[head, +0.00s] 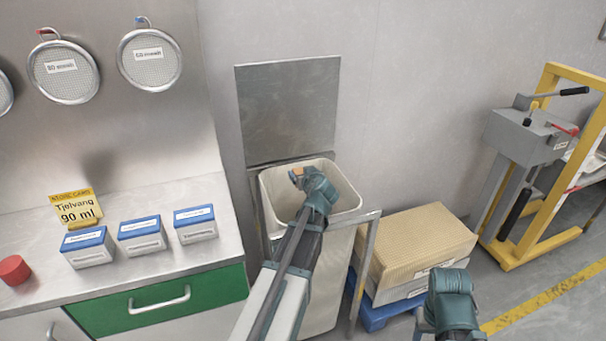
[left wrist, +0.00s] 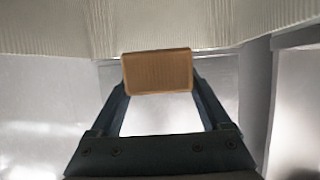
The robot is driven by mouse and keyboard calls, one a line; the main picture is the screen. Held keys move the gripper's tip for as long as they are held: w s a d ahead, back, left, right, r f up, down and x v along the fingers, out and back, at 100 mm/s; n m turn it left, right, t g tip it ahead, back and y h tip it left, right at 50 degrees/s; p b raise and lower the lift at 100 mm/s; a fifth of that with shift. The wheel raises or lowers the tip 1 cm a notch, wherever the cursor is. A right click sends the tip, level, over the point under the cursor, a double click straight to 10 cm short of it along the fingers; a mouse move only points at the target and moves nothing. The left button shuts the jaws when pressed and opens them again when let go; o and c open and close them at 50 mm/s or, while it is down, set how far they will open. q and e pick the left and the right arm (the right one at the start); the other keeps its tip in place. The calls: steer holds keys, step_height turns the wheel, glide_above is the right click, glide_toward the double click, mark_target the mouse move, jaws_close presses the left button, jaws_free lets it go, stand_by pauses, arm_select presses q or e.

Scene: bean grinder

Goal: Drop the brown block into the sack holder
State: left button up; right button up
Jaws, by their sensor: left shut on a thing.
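The brown block (head: 297,173) is small and sits between the fingertips of my left gripper (head: 304,177). In the left wrist view the block (left wrist: 157,72) spans the gap between both fingers, so the gripper is shut on it. The sack holder (head: 371,243) is a metal frame with a raised back plate and an open pale sack (head: 344,187). The left gripper and block appear over the sack's mouth, inside its rim in the picture. My right gripper (head: 452,300) is at the lower right; its fingers cannot be made out.
A steel counter (head: 150,275) with several blue-topped boxes, a yellow card (head: 75,208) and a red cylinder (head: 14,270) stands at left. A stacked box (head: 415,240) on a blue pallet stands right of the holder. A yellow-framed machine (head: 530,140) stands farther right.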

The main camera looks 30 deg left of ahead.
arm_select(q)
steer(key=o, duration=1.4)
steer(key=shift+c, duration=0.2)
steer(key=p+v, duration=0.5)
steer(key=v, duration=0.8)
steer(key=shift+s+d, duration=0.2)
steer(key=shift+s, duration=0.1)
